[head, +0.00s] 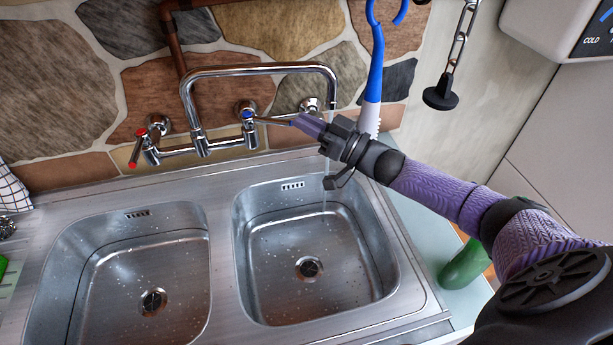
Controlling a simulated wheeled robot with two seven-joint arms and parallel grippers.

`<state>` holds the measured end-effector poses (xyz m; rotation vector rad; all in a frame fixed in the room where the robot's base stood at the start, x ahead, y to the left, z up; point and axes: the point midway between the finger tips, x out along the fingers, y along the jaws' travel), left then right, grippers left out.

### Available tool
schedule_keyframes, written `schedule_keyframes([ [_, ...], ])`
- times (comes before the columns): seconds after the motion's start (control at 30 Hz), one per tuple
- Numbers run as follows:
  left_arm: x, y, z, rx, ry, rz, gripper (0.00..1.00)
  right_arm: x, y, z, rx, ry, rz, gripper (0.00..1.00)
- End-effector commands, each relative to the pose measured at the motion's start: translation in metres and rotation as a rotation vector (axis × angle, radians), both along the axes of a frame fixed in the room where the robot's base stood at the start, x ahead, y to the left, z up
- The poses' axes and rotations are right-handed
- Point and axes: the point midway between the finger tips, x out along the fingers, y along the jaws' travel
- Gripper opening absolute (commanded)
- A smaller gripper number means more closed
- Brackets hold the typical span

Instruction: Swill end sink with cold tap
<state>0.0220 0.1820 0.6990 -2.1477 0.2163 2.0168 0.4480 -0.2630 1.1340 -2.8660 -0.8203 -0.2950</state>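The steel sink unit has two basins. The right-hand end basin (270,235) has an open drain (309,268) and wet drops on its walls. The chrome spout (262,69) is swung right, with its outlet above this basin. A thin stream of water (325,195) seems to fall from it, partly hidden behind my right gripper. The blue-marked cold tap (248,114) has its lever pointing right. My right gripper (306,124) has its purple fingertips at the lever's end; the finger gap is not clear. My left gripper is out of view.
The red-marked hot tap (143,144) is on the left. The left basin (135,270) is empty. A blue-handled brush (375,70) and a black plug on a chain (441,95) hang behind my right arm. A green bottle (466,265) lies right of the sink.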

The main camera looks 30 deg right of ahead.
Motion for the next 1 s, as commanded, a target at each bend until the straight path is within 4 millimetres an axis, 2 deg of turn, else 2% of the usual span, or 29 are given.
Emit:
schedule_keyframes([
  [0.03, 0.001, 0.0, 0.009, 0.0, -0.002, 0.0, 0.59, 0.0, 0.012, 0.008, 0.225, 0.029, -0.065, 0.02],
  [0.07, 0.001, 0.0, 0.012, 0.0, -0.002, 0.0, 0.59, -0.001, 0.013, 0.01, 0.367, 0.057, -0.115, 0.0],
  [0.1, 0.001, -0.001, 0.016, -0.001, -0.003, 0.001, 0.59, -0.004, 0.011, 0.01, 0.545, 0.104, -0.177, 0.0],
  [0.2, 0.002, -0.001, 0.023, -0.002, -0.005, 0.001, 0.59, -0.02, -0.003, -0.002, 0.92, 0.223, -0.292, 0.0],
  [0.33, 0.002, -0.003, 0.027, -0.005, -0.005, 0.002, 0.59, -0.043, -0.016, -0.017, 1.196, 0.315, -0.356, 0.0],
  [0.47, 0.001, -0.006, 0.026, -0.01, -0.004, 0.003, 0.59, -0.044, -0.021, -0.02, 1.267, 0.334, -0.366, 0.0],
  [0.57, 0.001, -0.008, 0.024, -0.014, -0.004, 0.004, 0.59, -0.028, -0.024, -0.018, 1.264, 0.333, -0.366, 0.0],
  [0.7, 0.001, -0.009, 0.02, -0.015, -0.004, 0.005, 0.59, 0.003, -0.028, -0.015, 1.264, 0.332, -0.364, 0.0],
  [0.93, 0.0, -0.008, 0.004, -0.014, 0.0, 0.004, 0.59, 0.051, -0.036, -0.01, 1.261, 0.332, -0.366, 0.0],
  [1.0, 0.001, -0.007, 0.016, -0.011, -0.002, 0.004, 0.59, 0.044, -0.023, -0.009, 1.263, 0.34, -0.365, 0.0],
])
